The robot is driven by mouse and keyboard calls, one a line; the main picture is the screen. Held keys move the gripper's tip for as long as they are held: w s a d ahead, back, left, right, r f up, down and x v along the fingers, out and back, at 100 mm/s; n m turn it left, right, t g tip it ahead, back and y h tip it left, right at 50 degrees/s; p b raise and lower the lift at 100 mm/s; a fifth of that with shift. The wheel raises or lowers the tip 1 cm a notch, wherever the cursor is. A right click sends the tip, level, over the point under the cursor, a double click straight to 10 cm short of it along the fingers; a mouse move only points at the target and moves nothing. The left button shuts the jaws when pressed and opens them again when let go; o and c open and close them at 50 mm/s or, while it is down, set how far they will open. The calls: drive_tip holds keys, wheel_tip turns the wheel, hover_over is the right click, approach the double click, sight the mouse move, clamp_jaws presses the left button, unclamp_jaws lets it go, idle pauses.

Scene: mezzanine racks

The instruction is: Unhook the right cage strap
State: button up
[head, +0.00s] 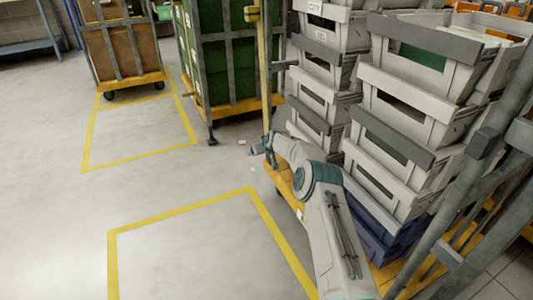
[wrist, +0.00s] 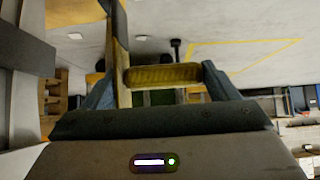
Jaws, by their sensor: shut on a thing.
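The yellow strap (head: 264,75) runs upright in the head view, along the left edge of a cage loaded with grey totes. Its lower end comes down to my gripper (head: 262,147). In the wrist view a yellow grip piece (wrist: 163,75) lies crosswise between the two fingers of my gripper (wrist: 160,80), which is shut on it. A yellow and dark band (wrist: 118,35) runs up from beside it. A small yellow block (head: 252,14) sits by the strap's top. Whether any hook is engaged cannot be told.
Stacked grey totes (head: 390,140) fill the cage on its yellow base, with a grey post (head: 460,195) at right. A green-loaded cage (head: 225,60) stands behind and a brown-loaded one (head: 122,50) at back left. The floor (head: 70,220) at left is clear, with yellow markings.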

drive_tip(key=shift+a+f, duration=0.35)
drive_tip(key=shift+a, duration=0.3)
drive_tip(key=o, duration=1)
drive_tip(key=shift+o, duration=1.2)
drive_tip(key=shift+a, duration=0.15)
drive_tip(key=shift+d+r, duration=0.15)
drive_tip(key=shift+d, duration=0.2)
drive_tip(key=p+v, duration=0.6)
drive_tip(key=v, duration=0.7)
drive_tip(key=shift+r, duration=0.35)
drive_tip(key=shift+s+d, duration=0.1)
drive_tip(key=shift+s, duration=0.05)
